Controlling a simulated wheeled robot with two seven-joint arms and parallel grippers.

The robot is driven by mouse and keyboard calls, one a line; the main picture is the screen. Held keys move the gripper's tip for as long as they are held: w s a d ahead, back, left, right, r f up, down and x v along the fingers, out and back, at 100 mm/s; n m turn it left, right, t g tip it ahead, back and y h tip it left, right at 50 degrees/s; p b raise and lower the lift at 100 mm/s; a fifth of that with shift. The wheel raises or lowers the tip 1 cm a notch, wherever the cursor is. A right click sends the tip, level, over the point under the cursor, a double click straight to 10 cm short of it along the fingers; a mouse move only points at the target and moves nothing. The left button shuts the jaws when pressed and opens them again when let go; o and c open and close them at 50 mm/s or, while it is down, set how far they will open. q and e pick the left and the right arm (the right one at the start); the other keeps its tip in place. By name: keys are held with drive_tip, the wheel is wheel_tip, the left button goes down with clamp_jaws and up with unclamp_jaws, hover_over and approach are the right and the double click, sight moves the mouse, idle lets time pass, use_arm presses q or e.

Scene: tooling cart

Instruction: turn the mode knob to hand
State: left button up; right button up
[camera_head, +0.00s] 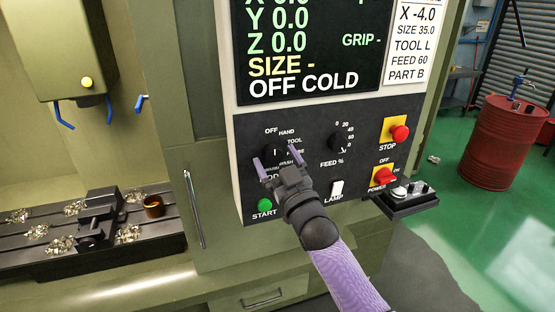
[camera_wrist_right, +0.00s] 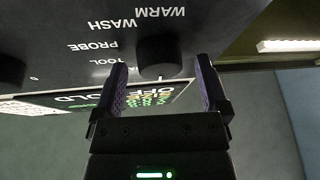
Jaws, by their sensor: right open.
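The mode knob (camera_head: 273,151) is a round black knob on the dark control panel, below the label OFF and left of HAND and TOOL. It shows large and dark in the right wrist view (camera_wrist_right: 160,54), with a small white mark at its lower edge. The screen (camera_head: 305,50) reads OFF COLD. My right gripper (camera_head: 278,160) is open, its purple fingers spread to either side of the knob; I cannot tell whether they touch it. It hides some lower labels. In the right wrist view the fingertips (camera_wrist_right: 161,64) flank the knob. My left gripper is out of view.
The feed knob (camera_head: 338,140) is right of the mode knob. The green START button (camera_head: 264,204) and white lamp switch (camera_head: 337,188) are below. The red STOP button (camera_head: 399,133) and red power switch (camera_head: 382,176) are at the panel's right.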

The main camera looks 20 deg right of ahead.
drive_tip(key=shift+c, duration=0.3)
clamp_jaws()
drive_tip(key=m+h, duration=0.1)
drive_tip(key=m, duration=0.1)
drive_tip(key=m+h, duration=0.1)
drive_tip(key=m, duration=0.2)
drive_tip(key=shift+a+t+h, duration=0.1)
drive_tip(key=shift+t+h, duration=0.2)
drive_tip(key=shift+m+h, duration=1.4)
drive_tip(key=shift+m, duration=1.3)
drive_tip(key=shift+f, duration=0.1)
drive_tip(key=shift+o, duration=0.3)
unclamp_jaws()
